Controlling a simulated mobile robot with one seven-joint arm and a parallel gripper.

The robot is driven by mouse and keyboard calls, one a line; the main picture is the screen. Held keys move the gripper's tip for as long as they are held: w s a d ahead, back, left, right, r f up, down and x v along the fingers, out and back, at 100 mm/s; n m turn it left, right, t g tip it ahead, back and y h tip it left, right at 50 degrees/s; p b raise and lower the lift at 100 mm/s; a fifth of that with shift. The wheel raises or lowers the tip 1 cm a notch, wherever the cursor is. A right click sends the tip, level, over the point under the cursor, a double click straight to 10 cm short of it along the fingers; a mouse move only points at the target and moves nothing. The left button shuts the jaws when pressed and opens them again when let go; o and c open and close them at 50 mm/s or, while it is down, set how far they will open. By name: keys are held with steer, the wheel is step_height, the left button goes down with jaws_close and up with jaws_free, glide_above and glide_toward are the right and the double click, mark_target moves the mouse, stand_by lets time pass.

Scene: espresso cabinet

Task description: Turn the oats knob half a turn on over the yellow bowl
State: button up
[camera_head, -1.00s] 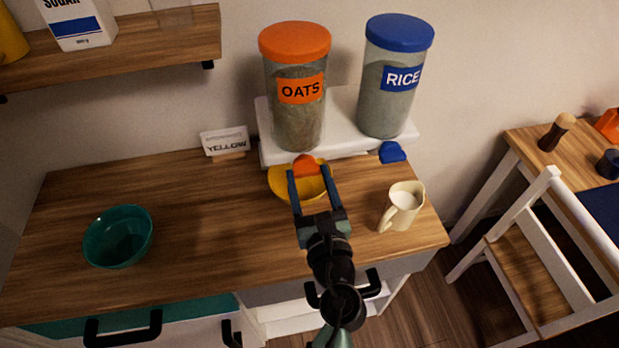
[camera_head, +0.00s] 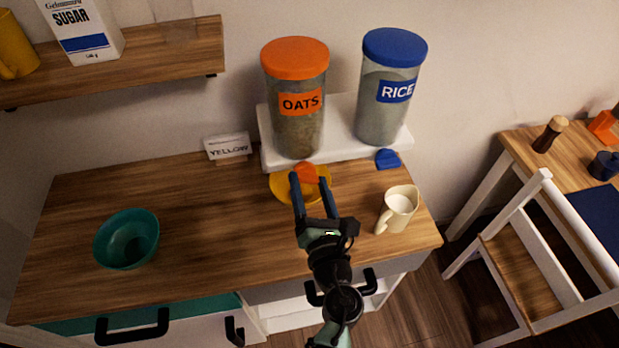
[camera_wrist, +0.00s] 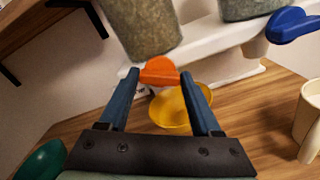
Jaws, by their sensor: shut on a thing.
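The oats canister (camera_head: 297,132) has an orange lid and label and stands on a white shelf. Its orange knob (camera_head: 308,172) is below its front; it also shows in the wrist view (camera_wrist: 159,69). My gripper (camera_head: 309,178) is shut on the knob, one finger on each side; the fingers also show in the wrist view (camera_wrist: 159,77). The yellow bowl (camera_head: 284,189) stands on the counter beneath the knob, partly hidden by knob and fingers. It also shows in the wrist view (camera_wrist: 180,112). I cannot tell what is in it.
The rice canister (camera_head: 386,115) with its blue knob (camera_head: 387,159) stands to the right. A cream jug (camera_head: 398,207) is close to the right of my gripper. A YELLOW card (camera_head: 229,147) stands behind; a teal bowl (camera_head: 126,239) is at left, with free counter between.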

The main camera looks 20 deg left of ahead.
steer(key=m+p, duration=0.2)
steer(key=m, duration=0.1)
steer(key=shift+r+m, duration=0.15)
steer(key=shift+m, duration=0.25)
steer(key=m+p, duration=0.2)
steer(key=m, duration=0.1)
steer(key=shift+d+m, duration=0.1)
steer(key=shift+m, duration=0.2)
steer(key=m+p, duration=0.1)
steer(key=m, duration=0.1)
steer(key=m+p, duration=0.2)
steer(key=m, duration=0.1)
steer(key=shift+f+m, duration=0.3)
steer(key=o, duration=1.4)
